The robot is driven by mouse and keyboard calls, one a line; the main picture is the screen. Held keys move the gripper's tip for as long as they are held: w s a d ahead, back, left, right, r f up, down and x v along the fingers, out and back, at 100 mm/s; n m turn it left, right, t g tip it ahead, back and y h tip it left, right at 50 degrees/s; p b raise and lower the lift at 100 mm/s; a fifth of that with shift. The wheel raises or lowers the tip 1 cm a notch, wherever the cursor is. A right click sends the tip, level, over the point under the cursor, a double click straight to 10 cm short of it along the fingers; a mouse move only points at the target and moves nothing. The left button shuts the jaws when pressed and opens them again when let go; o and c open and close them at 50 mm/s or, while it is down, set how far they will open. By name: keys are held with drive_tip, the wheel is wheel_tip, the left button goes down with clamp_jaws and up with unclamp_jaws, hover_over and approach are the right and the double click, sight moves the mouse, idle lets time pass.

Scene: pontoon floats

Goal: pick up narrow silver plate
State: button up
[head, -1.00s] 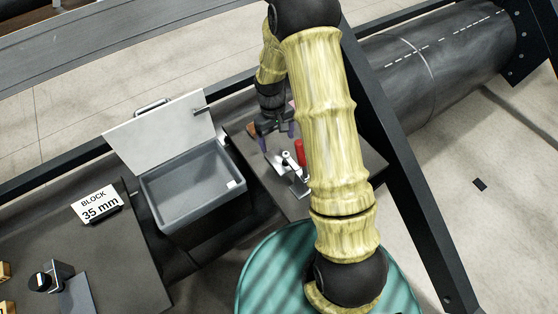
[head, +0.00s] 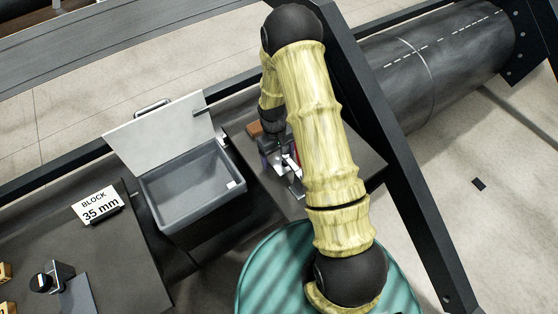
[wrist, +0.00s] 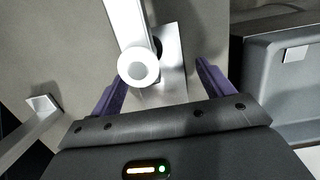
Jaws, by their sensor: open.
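A narrow silver plate (wrist: 172,72) lies on the dark table top between my fingers in the wrist view. A pale bar ending in a round white knob (wrist: 138,67) overlaps its left side and hides part of it. In the head view the silver plate (head: 297,187) shows only partly beside my arm. My gripper (wrist: 160,74) is open, with a purple finger on each side of the plate and knob. I cannot tell whether the fingers touch either. In the head view my gripper (head: 276,154) is low over the table, mostly hidden by my arm.
A grey open-lidded box (head: 192,187) stands left of the table; it also shows at right in the wrist view (wrist: 285,75). A brown block (head: 254,129) is at the table's back. A dark frame beam (head: 400,180) rises at right.

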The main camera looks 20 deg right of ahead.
drive_tip(key=shift+f, duration=0.1)
drive_tip(key=shift+c, duration=0.4)
drive_tip(key=c, duration=1.2)
drive_tip(key=shift+o, duration=0.2)
drive_tip(key=shift+r, duration=0.35)
drive_tip(key=shift+a+r, duration=0.15)
drive_tip(key=shift+r, duration=0.1)
drive_tip(key=a, duration=0.2)
drive_tip(key=s+a+b, duration=0.1)
drive_tip(key=a, duration=0.2)
drive_tip(key=s+a, duration=0.1)
drive_tip(key=a, duration=0.1)
drive_tip(key=shift+s+a+r, duration=0.2)
drive_tip(key=shift+s+r, duration=0.05)
drive_tip(key=shift+r, duration=0.05)
wheel_tip(320, 180, up, 13)
drive_tip(key=shift+d+r, duration=0.1)
